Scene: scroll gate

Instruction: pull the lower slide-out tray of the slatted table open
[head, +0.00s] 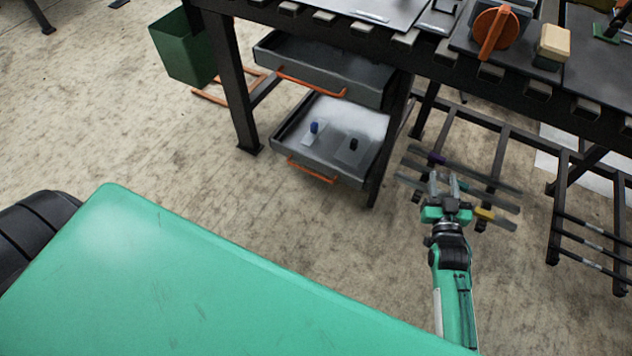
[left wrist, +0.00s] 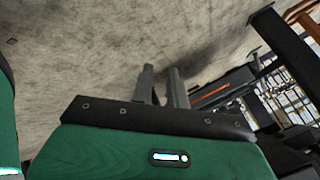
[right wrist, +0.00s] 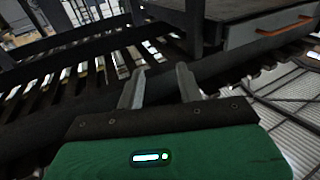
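The lower slide-out tray (head: 285,136) is grey, with an orange handle (head: 313,171) on its front.
The slatted table (head: 405,38) stands above the trays, with a dark leg (head: 234,90) left of them. A green bin (head: 183,48) is at the far left. A low dark rack (head: 480,160) lies around my right gripper. Floor before the lower tray is clear.

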